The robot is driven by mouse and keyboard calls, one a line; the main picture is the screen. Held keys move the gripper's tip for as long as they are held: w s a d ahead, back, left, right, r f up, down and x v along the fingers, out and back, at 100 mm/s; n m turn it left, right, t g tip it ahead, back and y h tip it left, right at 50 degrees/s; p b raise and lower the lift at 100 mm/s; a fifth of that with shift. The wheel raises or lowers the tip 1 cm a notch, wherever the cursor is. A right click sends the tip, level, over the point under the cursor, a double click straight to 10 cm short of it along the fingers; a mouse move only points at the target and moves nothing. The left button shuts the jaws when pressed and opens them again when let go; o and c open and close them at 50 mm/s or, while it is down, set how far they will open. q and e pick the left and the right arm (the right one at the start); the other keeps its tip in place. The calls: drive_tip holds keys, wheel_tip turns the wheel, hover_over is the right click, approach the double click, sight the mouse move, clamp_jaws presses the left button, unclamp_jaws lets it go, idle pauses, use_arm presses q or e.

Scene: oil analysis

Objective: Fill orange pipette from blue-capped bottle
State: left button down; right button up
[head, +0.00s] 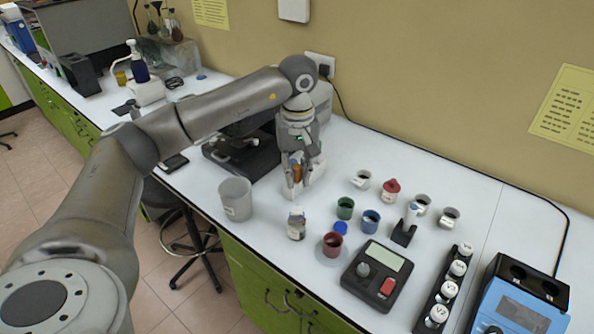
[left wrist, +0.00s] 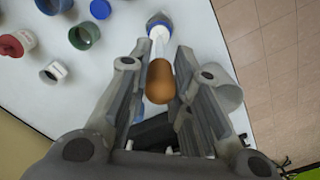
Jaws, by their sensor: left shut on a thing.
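My left gripper (head: 297,192) is shut on the orange pipette (head: 297,172), which sits between its fingers. In the left wrist view the pipette's orange bulb (left wrist: 161,80) lies between the fingers (left wrist: 158,62), and its pale stem points at the bottle (left wrist: 157,20). In the head view the small bottle (head: 296,226) stands open near the table's front edge, just in front of the gripper. A blue cap (head: 340,228) lies on the table to its right. I cannot tell whether the pipette tip is inside the bottle or above it. My right gripper is not in view.
A translucent beaker (head: 236,200) stands left of the bottle. Green (head: 345,209), blue (head: 370,222) and dark red (head: 332,245) cups stand to the right. A black device (head: 376,276) and a vial rack (head: 430,310) are farther right. A microscope-like instrument (head: 238,152) is behind the beaker.

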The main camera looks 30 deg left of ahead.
sight(297, 206)
use_arm(q)
drive_tip(key=shift+f+b, duration=0.7)
drive_tip(key=shift+f, duration=0.35)
drive_tip(key=shift+f, duration=0.15)
drive_tip(key=shift+f+b, duration=1.2)
drive_tip(key=shift+f, duration=0.2)
drive_tip(key=shift+f+b, duration=1.05)
drive_tip(key=shift+f, duration=0.4)
